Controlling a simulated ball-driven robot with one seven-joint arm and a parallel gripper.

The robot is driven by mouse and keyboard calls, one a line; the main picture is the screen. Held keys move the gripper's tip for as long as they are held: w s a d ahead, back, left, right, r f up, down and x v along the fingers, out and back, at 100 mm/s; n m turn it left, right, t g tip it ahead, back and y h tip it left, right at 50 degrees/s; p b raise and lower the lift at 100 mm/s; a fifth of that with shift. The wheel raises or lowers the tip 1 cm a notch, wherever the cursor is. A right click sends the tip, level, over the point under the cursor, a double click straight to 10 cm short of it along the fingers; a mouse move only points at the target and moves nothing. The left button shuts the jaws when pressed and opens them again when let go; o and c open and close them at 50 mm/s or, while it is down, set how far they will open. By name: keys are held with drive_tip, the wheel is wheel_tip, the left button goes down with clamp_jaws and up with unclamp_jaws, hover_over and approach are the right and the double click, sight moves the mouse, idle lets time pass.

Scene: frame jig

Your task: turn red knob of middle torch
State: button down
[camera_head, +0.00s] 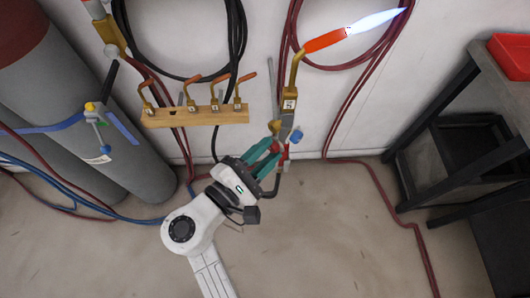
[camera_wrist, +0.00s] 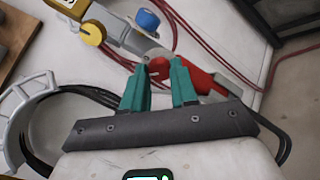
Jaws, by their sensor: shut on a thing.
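The middle torch (camera_head: 288,105) stands upright by the wall, with a brass neck, an orange-red tip and a blue-white flame (camera_head: 375,20). Its blue knob (camera_head: 297,136) and brass-yellow knob (camera_head: 275,127) sit low on its body. My gripper (camera_head: 277,150) reaches up to the torch's lower end from the left. In the wrist view its two teal fingers (camera_wrist: 159,68) are shut on the red knob (camera_wrist: 160,67), one on each side. The blue knob (camera_wrist: 147,19) and yellow knob (camera_wrist: 93,34) lie just beyond the fingers there. The fingers partly hide the red knob.
A wooden rack (camera_head: 195,116) with several brass nozzles is on the wall to the left. Grey cylinders (camera_head: 90,130) stand at the far left. A dark shelf (camera_head: 425,130) with a red bin (camera_head: 512,55) is at right.

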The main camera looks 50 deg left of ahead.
drive_tip(key=m+b, duration=0.4)
drive_tip(key=m, duration=0.1)
drive_tip(key=shift+f+b, duration=0.25)
drive_tip(key=shift+b, duration=0.05)
drive_tip(key=shift+r+m+b, duration=0.2)
drive_tip(key=shift+m+b, duration=1.35)
drive_tip(key=shift+m, duration=0.25)
drive_tip(key=c, duration=0.9)
unclamp_jaws()
drive_tip(key=shift+o, duration=0.2)
drive_tip(key=shift+r, duration=0.1)
drive_tip(key=s, duration=1)
drive_tip(key=shift+s+d, duration=0.4)
